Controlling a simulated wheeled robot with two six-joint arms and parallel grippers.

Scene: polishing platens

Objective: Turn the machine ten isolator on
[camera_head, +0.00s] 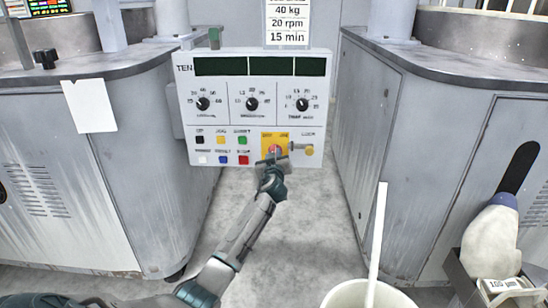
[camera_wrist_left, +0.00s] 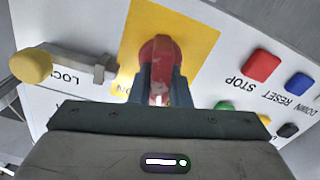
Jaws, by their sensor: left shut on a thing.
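The machine ten control panel (camera_head: 222,122) stands in the middle of the head view, with "TEN" at its top left. The isolator is a red rotary handle (camera_wrist_left: 157,50) on a yellow plate (camera_wrist_left: 190,30), at the panel's lower right. My left gripper (camera_head: 275,158) reaches up to it and partly covers it in the head view. In the left wrist view the fingers of my left gripper (camera_wrist_left: 162,88) are shut on the red handle, one on each side. The handle's exact setting is hard to read. My right gripper is not in view.
A yellow-knobbed lock pin (camera_wrist_left: 30,66) sits beside the yellow plate. Several coloured push buttons, including a red STOP button (camera_wrist_left: 261,66), are close by. Three dials (camera_head: 252,103) sit above. Grey cabinets (camera_head: 150,165) flank the panel; a white bucket (camera_head: 345,297) stands at front right.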

